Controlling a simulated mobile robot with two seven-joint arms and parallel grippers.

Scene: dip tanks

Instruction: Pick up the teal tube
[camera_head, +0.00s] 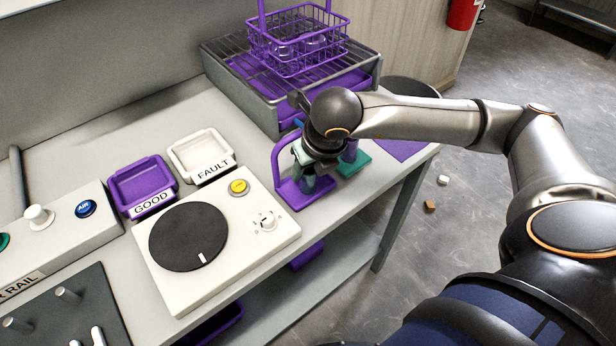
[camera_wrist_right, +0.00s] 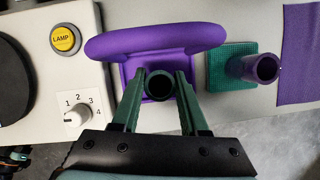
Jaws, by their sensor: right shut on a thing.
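My right gripper (camera_wrist_right: 162,78) is shut on the dark teal tube (camera_wrist_right: 159,86), whose round open end faces the camera between the two green fingers in the right wrist view. The tube is over or in the purple stand (camera_wrist_right: 155,41), which has an arched handle; whether its foot touches the stand is hidden. In the head view the right gripper (camera_head: 311,158) reaches down at the purple stand (camera_head: 281,165), largely covering the tube. My left gripper is not in view.
A purple tube (camera_wrist_right: 263,68) stands on a teal square base (camera_wrist_right: 222,55), close right of the purple stand. A turntable unit (camera_head: 266,256) with a yellow lamp button is to the left. The GOOD tray (camera_head: 115,178), FAULT tray (camera_head: 184,170) and basket (camera_head: 270,60) lie farther back.

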